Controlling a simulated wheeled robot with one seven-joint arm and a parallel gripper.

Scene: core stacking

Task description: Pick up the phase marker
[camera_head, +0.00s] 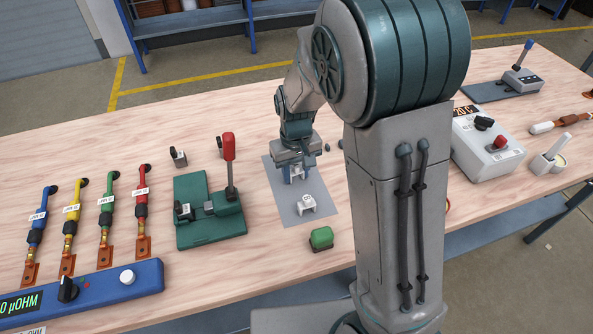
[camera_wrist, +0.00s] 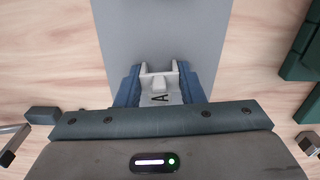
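The phase marker, a small white piece lettered A (camera_wrist: 160,90), sits between my gripper's two blue fingers (camera_wrist: 159,84) in the wrist view. The fingers lie against both of its sides, with no clear gap. In the head view my gripper (camera_head: 294,174) points down low over the grey mat (camera_head: 285,213). The marker is mostly hidden there by the fingers, and I cannot tell whether it touches the mat. A second small white piece (camera_head: 307,204) stands on the mat nearer to me, apart from the gripper.
A green fixture with a red lever (camera_head: 211,226) stands left of the mat. A green block (camera_head: 321,238) lies in front of it. Colored cables and a blue meter (camera_head: 110,286) are at the left. A grey control box (camera_head: 486,150) is at the right, partly behind my arm.

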